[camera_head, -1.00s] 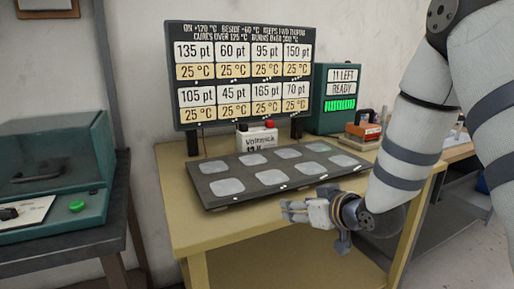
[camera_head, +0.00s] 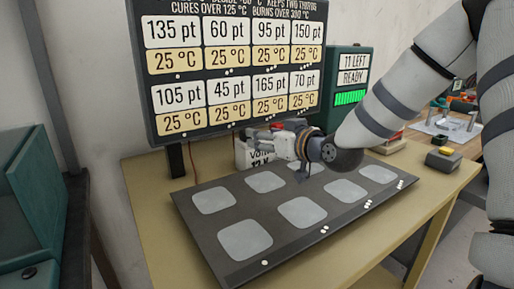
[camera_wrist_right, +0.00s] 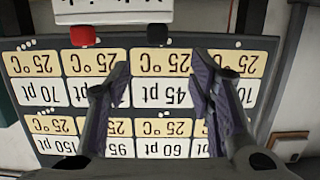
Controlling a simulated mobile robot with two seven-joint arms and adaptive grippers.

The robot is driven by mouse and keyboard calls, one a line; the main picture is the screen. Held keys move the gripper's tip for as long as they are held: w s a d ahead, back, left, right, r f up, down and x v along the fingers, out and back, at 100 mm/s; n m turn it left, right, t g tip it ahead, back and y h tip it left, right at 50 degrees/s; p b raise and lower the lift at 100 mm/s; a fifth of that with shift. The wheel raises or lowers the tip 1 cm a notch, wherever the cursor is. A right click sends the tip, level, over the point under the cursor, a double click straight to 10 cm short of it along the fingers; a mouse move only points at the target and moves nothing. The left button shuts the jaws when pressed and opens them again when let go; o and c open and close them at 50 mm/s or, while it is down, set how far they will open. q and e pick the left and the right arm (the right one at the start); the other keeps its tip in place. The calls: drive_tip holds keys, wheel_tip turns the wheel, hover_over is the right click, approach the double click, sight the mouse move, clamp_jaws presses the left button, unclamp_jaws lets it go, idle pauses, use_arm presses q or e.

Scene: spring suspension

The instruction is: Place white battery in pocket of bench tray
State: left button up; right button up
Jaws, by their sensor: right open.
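The white battery (camera_head: 242,156) stands behind the dark slab, in front of the display board, partly hidden by my right gripper (camera_head: 275,137). In the right wrist view the battery (camera_wrist_right: 118,11) shows at the top edge, with a red and a black terminal. My right gripper (camera_wrist_right: 160,78) is open, with nothing between its fingers. It is close to the battery, but I cannot tell whether it touches. A pale tray-like piece (camera_head: 447,124) lies on the bench at the right; I cannot make out a pocket in it. My left gripper is out of view.
The dark slab (camera_head: 211,228) with several pale pads lies on the yellow table (camera_head: 150,233). The display board (camera_head: 235,65) rises behind it. A green box (camera_head: 349,72) reading "11 LEFT READY" stands to its right.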

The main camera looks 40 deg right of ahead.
drive_tip(key=w, duration=0.3)
hover_over(246, 158)
drive_tip(key=d, duration=0.2)
wheel_tip(246, 158, down, 3)
drive_tip(key=shift+w+r, duration=0.15)
drive_tip(key=shift+w, duration=0.3)
drive_tip(key=shift+r, duration=0.2)
clamp_jaws()
drive_tip(key=shift+w+r+t, duration=0.1)
drive_tip(key=shift+r+t, duration=0.2)
drive_tip(key=shift+r, duration=0.1)
